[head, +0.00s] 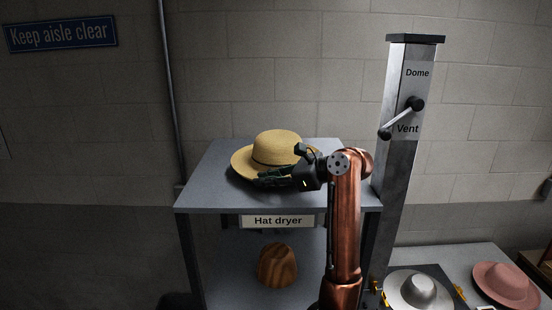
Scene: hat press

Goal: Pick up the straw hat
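The straw hat (278,146) is pale yellow with a dark band. It sits crown up on the grey top of the hat dryer (218,191). My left gripper (270,178) is at the hat's front right, its dark fingers pointing left across the front brim. The fingers and arm hide part of the brim. The view is too dark and small to show whether the fingers are closed on the brim or only overlap it. My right gripper is not in view.
A brown hat-shaped form (278,265) is on the shelf below. A metal post (396,170) with a Dome/Vent lever (402,118) stands right of the dryer. A grey hat (417,290) and a pink hat (506,285) are at lower right. The dryer top's left side is clear.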

